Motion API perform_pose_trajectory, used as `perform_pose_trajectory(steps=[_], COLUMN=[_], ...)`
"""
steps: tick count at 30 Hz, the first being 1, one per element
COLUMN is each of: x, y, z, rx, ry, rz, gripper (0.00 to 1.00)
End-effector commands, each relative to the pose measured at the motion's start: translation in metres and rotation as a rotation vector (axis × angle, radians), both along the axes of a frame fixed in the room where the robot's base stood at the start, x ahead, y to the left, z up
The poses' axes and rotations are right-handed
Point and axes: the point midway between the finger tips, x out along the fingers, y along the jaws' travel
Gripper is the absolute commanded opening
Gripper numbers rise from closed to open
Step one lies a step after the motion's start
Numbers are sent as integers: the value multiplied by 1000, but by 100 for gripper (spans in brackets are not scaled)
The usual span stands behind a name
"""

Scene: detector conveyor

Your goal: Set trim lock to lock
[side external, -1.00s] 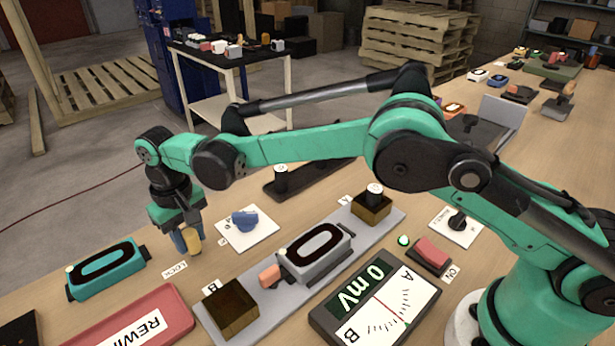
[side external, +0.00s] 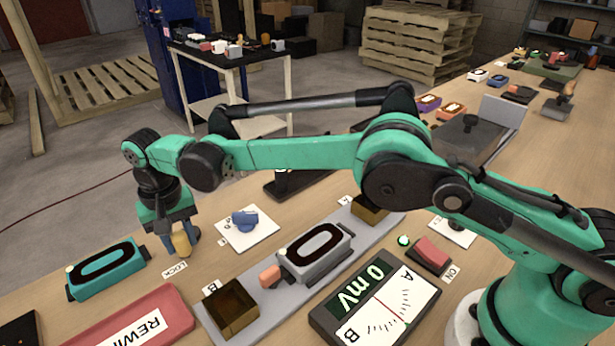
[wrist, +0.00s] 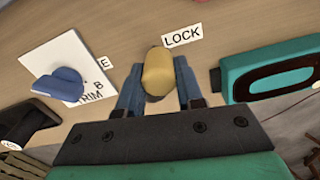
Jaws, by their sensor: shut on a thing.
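The yellow handle (side external: 181,244), which I take as the trim lock, stands by the LOCK label (side external: 175,269) on the wooden bench. In the wrist view the yellow handle (wrist: 158,72) sits between the blue fingers of my gripper (wrist: 158,84), just beside the LOCK label (wrist: 182,36). My gripper (side external: 178,240) points down and is shut on the handle. The handle's base is hidden. In the wrist view a label ending in E (wrist: 105,63) lies to the left of the handle, partly visible.
A blue knob (side external: 245,220) on a white TRIM plate is to the right. A teal detector unit (side external: 106,268) is to the left. A red REWIND tray (side external: 125,322) lies in front. A grey rail (side external: 265,309) carries a grey unit (side external: 316,253) and open boxes.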

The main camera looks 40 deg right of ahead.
Motion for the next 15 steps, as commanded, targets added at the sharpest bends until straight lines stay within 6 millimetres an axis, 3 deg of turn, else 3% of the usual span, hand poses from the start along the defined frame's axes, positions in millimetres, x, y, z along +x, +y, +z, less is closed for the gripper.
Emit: perform_pose_trajectory(steps=[3, 4, 7, 15], x=[1, 1, 1, 0], y=[1, 1, 1, 0], z=[0, 0, 0, 0], rx=[3, 3, 3, 3], ry=[-6, -6, -6, -3], rz=[0, 0, 0, 1], gripper=[0, 37, 63, 63])
